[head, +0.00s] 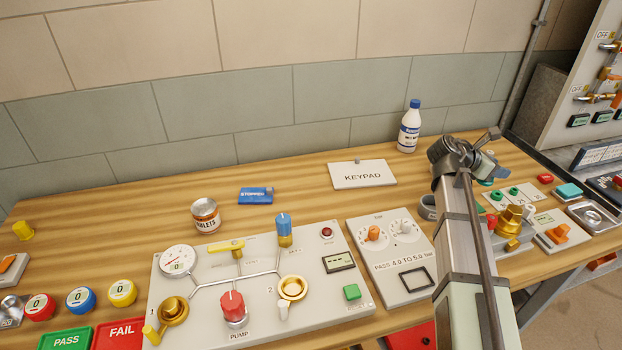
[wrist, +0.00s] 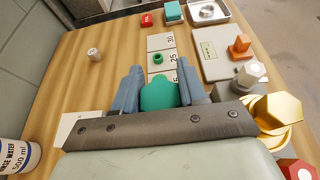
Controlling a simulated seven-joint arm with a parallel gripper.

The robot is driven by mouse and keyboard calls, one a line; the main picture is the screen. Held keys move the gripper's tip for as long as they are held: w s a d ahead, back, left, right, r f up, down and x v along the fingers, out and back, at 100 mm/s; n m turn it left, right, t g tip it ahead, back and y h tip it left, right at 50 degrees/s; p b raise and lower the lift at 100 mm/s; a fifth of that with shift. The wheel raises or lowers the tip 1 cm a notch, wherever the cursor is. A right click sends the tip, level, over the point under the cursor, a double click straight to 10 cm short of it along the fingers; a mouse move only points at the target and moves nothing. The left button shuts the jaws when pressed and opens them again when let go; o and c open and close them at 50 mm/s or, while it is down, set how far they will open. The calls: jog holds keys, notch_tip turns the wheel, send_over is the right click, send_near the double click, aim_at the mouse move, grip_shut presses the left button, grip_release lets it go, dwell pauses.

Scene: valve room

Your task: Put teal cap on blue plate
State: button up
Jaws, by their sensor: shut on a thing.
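My gripper (wrist: 158,74) is shut on the teal cap (wrist: 158,94), which sits between its two blue-grey fingers in the wrist view. In the head view my gripper is at the right of the bench, and a bit of the teal cap (head: 486,183) shows under it; the fingers are mostly hidden. The cap appears to be over or near the white numbered tiles (head: 503,202); its height is hard to judge. A flat blue plate (head: 256,196) with white lettering lies on the wood behind the large valve panel, well to the left of my gripper.
A keypad board (head: 362,174) and a white bottle with blue cap (head: 409,127) stand between the plate and my gripper. A tablets jar (head: 205,215) is left of the plate. The valve panel (head: 200,265) has upright knobs. Brass fittings (head: 510,222) stand close to my arm.

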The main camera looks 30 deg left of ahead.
jog(key=s+a+n+t+y, duration=0.1)
jog(key=s+a+n+y, duration=0.15)
jog(key=a, duration=0.95)
jog(key=s+a+n+t+y, duration=0.1)
jog(key=s+a, duration=0.3)
jog(key=a, duration=0.8)
jog(key=r+n+t+y, duration=0.1)
jog(key=n+y, duration=0.9)
jog(key=y, duration=0.1)
send_over(258, 190)
jog(key=shift+a+f, duration=0.1)
jog(key=shift+f, duration=4.85)
jog(key=shift+f, duration=0.15)
jog(key=o, duration=1)
